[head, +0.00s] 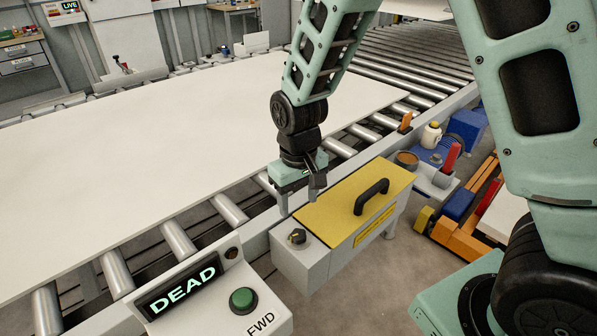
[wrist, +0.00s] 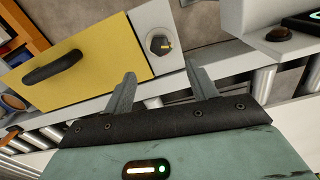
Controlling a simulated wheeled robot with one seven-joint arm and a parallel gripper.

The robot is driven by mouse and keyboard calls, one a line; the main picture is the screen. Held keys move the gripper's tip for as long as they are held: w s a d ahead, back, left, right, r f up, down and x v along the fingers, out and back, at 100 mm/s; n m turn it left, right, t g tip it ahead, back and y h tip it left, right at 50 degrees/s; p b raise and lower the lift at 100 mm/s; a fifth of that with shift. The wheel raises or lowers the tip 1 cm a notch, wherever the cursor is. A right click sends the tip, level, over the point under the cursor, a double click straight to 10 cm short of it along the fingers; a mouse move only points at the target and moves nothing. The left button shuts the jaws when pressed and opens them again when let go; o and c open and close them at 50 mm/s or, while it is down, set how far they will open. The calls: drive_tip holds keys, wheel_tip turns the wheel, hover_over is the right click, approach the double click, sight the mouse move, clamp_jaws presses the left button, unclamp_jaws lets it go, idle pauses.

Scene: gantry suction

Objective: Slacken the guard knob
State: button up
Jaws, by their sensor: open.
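The guard knob (head: 297,236) is a small dark round knob with a yellow mark, on the grey end of the guard box beside the yellow lid (head: 345,205). In the wrist view the knob (wrist: 161,45) shows past my fingertips, clear of both. My gripper (head: 300,203) is open and empty, pointing down near the box's corner by the conveyor rail, behind the knob. Its two fingers (wrist: 160,78) also show in the wrist view, spread apart. The lid is down on the box and carries a black handle (head: 371,197).
A control box with a lit DEAD display (head: 182,289) and a green FWD button (head: 243,300) stands at the front left. A large white sheet (head: 190,140) lies on the rollers. A shelf with a bottle (head: 431,135) and an orange cart (head: 470,215) are at right.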

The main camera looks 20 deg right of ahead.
wheel_tip(320, 180, up, 8)
drive_tip(key=f, duration=0.1)
hover_over(299, 233)
drive_tip(key=shift+r, duration=0.25)
drive_tip(key=b, duration=0.3)
drive_tip(key=shift+a+f, duration=0.1)
drive_tip(key=shift+f, duration=0.25)
wheel_tip(299, 233, down, 17)
drive_tip(key=shift+r+b, duration=0.1)
drive_tip(key=shift+b, duration=0.5)
drive_tip(key=c, duration=1)
